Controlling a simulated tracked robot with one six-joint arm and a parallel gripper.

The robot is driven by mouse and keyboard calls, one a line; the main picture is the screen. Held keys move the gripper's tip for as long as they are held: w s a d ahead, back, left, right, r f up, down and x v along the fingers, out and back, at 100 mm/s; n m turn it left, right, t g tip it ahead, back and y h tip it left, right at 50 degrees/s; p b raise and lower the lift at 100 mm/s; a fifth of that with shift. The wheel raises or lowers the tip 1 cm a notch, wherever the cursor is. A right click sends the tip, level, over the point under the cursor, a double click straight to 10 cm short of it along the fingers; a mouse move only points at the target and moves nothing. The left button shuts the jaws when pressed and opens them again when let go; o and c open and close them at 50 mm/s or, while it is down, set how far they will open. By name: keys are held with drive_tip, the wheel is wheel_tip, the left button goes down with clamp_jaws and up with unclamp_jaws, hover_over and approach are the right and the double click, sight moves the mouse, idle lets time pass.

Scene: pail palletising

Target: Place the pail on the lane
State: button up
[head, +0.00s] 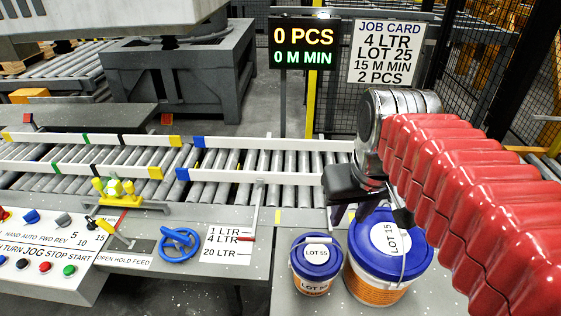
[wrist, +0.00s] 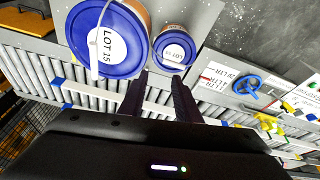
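A small pail (head: 317,262) with a blue lid and a LOT 55 label stands upright on the grey table. A larger blue-lidded pail (head: 385,262) labelled LOT 15 stands to its right. Both pails show in the wrist view, the large one (wrist: 122,55) left of the small one (wrist: 173,48). The roller lane (head: 305,192) runs behind the table between white rails; no pail shows on it. My gripper (head: 370,208) hangs over the lane side of the large pail. In the wrist view its fingers (wrist: 160,84) are apart with nothing between them. My arm hides part of the right side.
A job card (head: 386,52) reads 4 LTR, LOT 25, 15 M MIN, 2 PCS. A display (head: 303,46) reads 0 PCS, 0 M MIN. A blue handwheel (head: 178,243), a litre scale (head: 229,243), a yellow-handled lever (head: 118,232) and a control panel (head: 45,250) lie left.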

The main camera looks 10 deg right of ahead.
drive_tip(key=s+a+f+n+t, duration=0.1)
drive_tip(key=s+a+f+t, duration=0.1)
drive_tip(key=a, duration=0.4)
wheel_tip(320, 180, down, 2)
drive_tip(key=shift+s+a+f+y, duration=0.15)
drive_tip(key=shift+s+a+y, duration=0.15)
drive_tip(key=shift+s, duration=0.15)
drive_tip(key=shift+o, duration=0.4)
drive_tip(key=shift+d, duration=0.15)
